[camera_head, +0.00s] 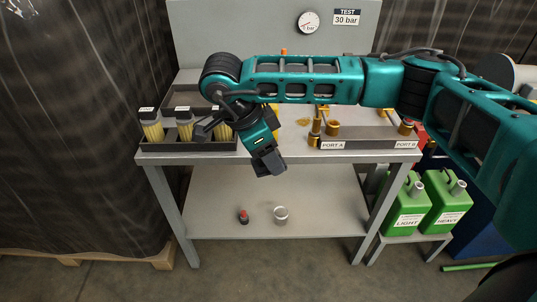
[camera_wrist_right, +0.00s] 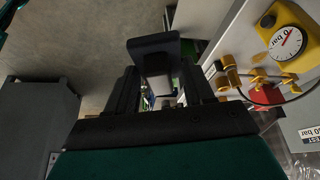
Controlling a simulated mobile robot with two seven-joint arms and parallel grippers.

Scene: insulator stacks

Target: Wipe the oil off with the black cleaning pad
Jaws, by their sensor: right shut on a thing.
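My right gripper (camera_head: 266,157) is shut on a dark block, which looks like the black cleaning pad (camera_head: 273,168), held in front of the workbench's front edge (camera_head: 300,157). In the right wrist view the pad (camera_wrist_right: 154,45) sits between the two fingers of the gripper (camera_wrist_right: 156,85). My left gripper is not in view.
A dark tray (camera_head: 190,147) with several labelled yellow items stands at the bench's left. A grey block marked PORT A and PORT B (camera_head: 365,144) with brass fittings stands at the right. Green jugs (camera_head: 408,212) stand at lower right. The lower shelf (camera_head: 325,205) holds two small items.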

